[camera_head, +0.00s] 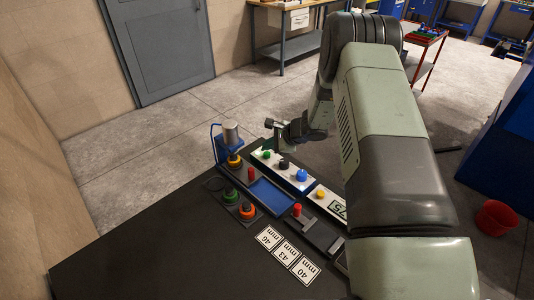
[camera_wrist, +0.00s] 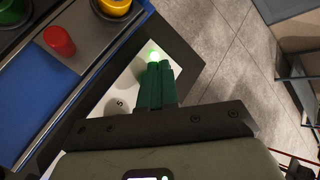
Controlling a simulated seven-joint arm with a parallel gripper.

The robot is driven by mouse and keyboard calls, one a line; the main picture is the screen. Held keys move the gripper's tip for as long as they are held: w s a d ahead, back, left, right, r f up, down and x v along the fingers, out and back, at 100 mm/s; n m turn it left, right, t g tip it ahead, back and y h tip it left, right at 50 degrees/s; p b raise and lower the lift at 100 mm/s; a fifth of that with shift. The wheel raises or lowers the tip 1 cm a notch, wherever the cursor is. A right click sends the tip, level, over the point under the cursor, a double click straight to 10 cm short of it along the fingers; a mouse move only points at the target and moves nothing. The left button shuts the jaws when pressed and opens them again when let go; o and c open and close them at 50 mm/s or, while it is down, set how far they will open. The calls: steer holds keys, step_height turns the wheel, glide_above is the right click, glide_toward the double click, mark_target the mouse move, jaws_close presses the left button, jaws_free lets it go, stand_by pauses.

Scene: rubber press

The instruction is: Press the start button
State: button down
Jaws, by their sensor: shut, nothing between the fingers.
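A white button panel (camera_head: 290,178) at the far edge of the dark table carries a green button (camera_head: 267,154), a black button (camera_head: 284,163) and a blue button (camera_head: 302,175). No start label is readable. My gripper (camera_head: 279,140) is over the far side of this panel, close to the green button. In the wrist view, my gripper's dark green fingers (camera_wrist: 155,64) are together and empty. A bright green glowing button (camera_wrist: 153,55) shows right at their tips. Whether they touch it I cannot tell.
Left of the panel stand a blue-framed press (camera_head: 218,143), a red knob (camera_head: 250,174), a blue tray (camera_head: 271,196) and green and orange round pieces. A yellow button (camera_head: 321,194) sits beside a "75" display (camera_head: 339,209). Number cards (camera_head: 287,252) lie nearer. The left tabletop is clear.

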mark_target(269, 155)
steer(key=shift+r, duration=2.5)
steer(key=shift+r, duration=0.1)
steer(key=s+r+n+g+h, duration=0.1)
steer(key=s+r+n, duration=0.55)
steer(key=r, duration=0.65)
steer(key=s+r+n+h, duration=0.1)
steer(key=s+r+n, duration=0.2)
steer(key=s+r, duration=0.9)
steer(key=s+d+r+n+h, duration=0.2)
steer(key=s+d, duration=0.1)
steer(key=s, duration=0.4)
steer(key=s+d+r+n+t+h, duration=0.1)
steer(key=s+d+r+n, duration=0.1)
steer(key=s, duration=0.6)
steer(key=s+d+r+n+h, duration=0.2)
steer(key=s+d+r, duration=0.2)
steer(key=s, duration=0.3)
steer(key=shift+s+d+h, duration=0.2)
steer(key=shift+d+h, duration=0.1)
steer(key=shift+d, duration=0.6)
